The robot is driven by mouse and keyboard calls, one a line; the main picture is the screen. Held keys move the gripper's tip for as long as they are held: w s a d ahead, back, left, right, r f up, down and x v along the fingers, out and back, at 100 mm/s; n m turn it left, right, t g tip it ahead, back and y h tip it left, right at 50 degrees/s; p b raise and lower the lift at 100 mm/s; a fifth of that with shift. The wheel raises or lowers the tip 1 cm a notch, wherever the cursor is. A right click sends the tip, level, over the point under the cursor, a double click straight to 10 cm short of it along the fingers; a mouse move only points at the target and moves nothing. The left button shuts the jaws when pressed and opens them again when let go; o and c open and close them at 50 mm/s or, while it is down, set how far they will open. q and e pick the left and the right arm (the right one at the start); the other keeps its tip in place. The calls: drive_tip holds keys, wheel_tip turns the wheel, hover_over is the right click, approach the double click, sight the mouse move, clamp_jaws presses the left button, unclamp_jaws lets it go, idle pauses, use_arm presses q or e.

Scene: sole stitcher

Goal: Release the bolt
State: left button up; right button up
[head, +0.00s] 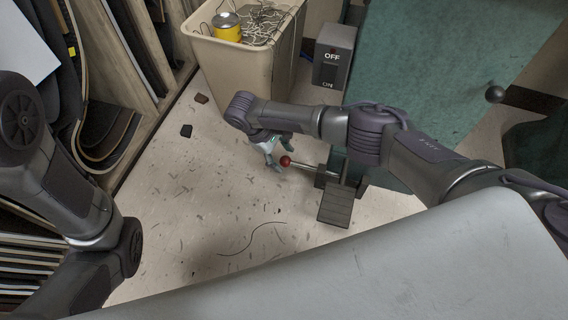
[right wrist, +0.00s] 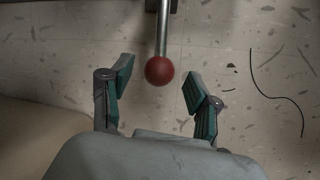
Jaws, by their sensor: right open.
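The bolt shows in the head view as a metal rod (head: 304,166) with a red ball knob (head: 285,161) on its left end, running into a dark bracket low on the green machine. In the right wrist view the red knob (right wrist: 159,71) sits between and slightly beyond my open fingertips, with its rod (right wrist: 162,30) reaching up to the top edge. My right gripper (right wrist: 156,84) is open, its green-padded fingers on either side of the knob, with gaps on both sides. It also shows in the head view (head: 279,157), just left of the knob. My left gripper is not in view.
A beige bin (head: 243,75) with tangled wire and a yellow tin stands at the back. A grey OFF/ON box (head: 333,56) is beside the green machine (head: 430,70). A dark pedal (head: 336,206) is below the bolt. Sheets lean at left. Speckled floor (head: 215,200) is mostly clear, with small scraps.

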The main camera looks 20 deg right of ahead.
drive_tip(key=shift+x, duration=0.8)
drive_tip(key=shift+c, duration=0.3)
clamp_jaws()
